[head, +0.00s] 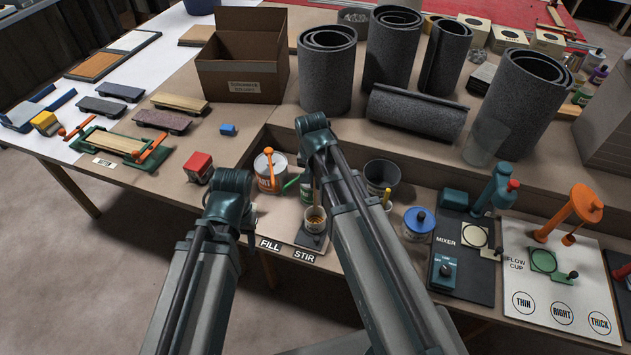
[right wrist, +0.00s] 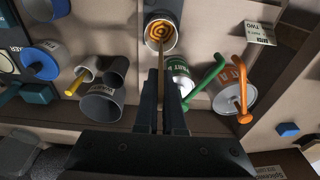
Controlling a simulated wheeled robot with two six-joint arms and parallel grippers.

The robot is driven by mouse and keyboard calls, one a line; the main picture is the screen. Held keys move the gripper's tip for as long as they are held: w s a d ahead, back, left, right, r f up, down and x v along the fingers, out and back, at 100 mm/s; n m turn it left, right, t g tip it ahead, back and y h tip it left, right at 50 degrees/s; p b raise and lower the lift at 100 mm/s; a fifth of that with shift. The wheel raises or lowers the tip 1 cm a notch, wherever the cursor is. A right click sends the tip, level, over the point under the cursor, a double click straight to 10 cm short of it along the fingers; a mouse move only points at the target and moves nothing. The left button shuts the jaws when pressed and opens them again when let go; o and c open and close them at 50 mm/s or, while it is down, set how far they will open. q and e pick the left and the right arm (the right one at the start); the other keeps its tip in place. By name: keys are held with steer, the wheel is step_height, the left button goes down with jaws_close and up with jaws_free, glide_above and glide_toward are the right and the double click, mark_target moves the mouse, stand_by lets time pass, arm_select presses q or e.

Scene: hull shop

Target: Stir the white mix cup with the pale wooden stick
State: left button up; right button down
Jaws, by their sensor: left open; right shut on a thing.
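The white mix cup (head: 316,218) stands on a dark plate by the STIR label; in the right wrist view the cup (right wrist: 174,44) shows an orange-brown swirl. My right gripper (right wrist: 161,82) is shut on the pale wooden stick (right wrist: 160,62), above the cup. The stick's far end reaches into the cup and the mix; its exact depth is hidden. In the head view my right arm covers most of that gripper. My left gripper (head: 246,216) is open, left of the cup, largely hidden by its own arm; its fingertips are not clear.
A white can with an orange handle (head: 264,164) and a green-labelled can (right wrist: 181,79) stand close to the cup. A dark grey bucket (head: 382,173), a blue-lidded pot (head: 418,222) and the mixer (head: 466,262) are to the right.

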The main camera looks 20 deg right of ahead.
mark_target(316, 200)
steer(key=shift+f+b, duration=4.05)
steer(key=shift+f, duration=0.35)
